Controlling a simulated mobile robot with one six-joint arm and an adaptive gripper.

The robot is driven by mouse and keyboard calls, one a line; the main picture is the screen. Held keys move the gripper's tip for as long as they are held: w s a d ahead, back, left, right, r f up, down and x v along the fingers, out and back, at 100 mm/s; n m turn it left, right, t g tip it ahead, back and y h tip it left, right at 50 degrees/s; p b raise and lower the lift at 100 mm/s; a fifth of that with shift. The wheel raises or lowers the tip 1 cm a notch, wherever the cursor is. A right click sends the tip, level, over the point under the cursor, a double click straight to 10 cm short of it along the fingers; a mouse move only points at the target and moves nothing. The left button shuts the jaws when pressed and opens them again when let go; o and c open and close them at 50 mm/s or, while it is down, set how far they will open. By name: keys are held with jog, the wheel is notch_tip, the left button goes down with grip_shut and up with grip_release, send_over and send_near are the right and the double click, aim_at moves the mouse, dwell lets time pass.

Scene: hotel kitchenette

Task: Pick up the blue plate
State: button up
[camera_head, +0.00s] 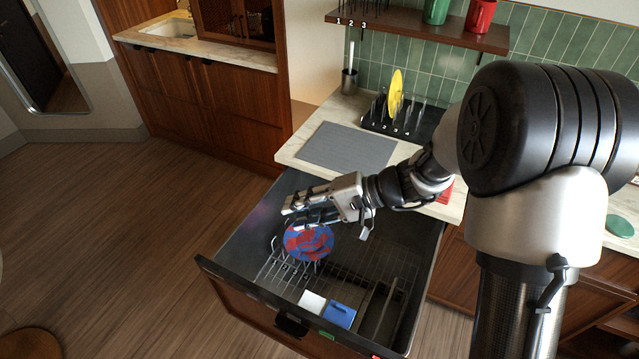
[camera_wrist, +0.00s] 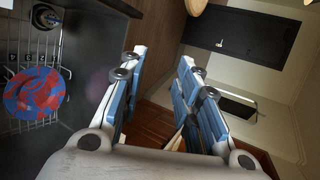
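The blue plate (camera_head: 308,243) has red patches and stands in a wire rack inside the open drawer (camera_head: 247,222). It also shows at the left edge of the wrist view (camera_wrist: 36,94). My gripper (camera_head: 291,211) is over the drawer, above the plate and slightly left of it in the head view. In the wrist view its two fingers (camera_wrist: 162,58) are spread apart with nothing between them, and the plate lies outside them to the left. The plate's lower edge is partly behind the rack wires.
A yellow plate (camera_head: 396,93) stands in a black rack (camera_head: 377,120) on the counter behind, beside a grey mat (camera_head: 347,147). A white block (camera_head: 311,302) and a blue block (camera_head: 339,314) are at the drawer's front. The floor (camera_head: 130,220) to the left is clear.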

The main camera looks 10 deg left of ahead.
jog(key=w+a+f+m+t+y, duration=0.1)
jog(key=w+a+f+m+t, duration=0.1)
jog(key=w+f, duration=0.6)
jog(key=m+t+h+b, duration=0.3)
jog(key=m+t, duration=0.4)
jog(key=t, duration=0.1)
send_near(307, 261)
jog(key=x, duration=0.3)
jog(key=shift+g, duration=0.3)
jog(key=b+x, duration=0.2)
jog(key=x, duration=0.4)
jog(key=shift+w+a+b, duration=0.15)
jog(key=shift+w+b, duration=0.15)
jog(key=shift+w, duration=0.05)
jog(key=shift+c, duration=0.5)
grip_shut()
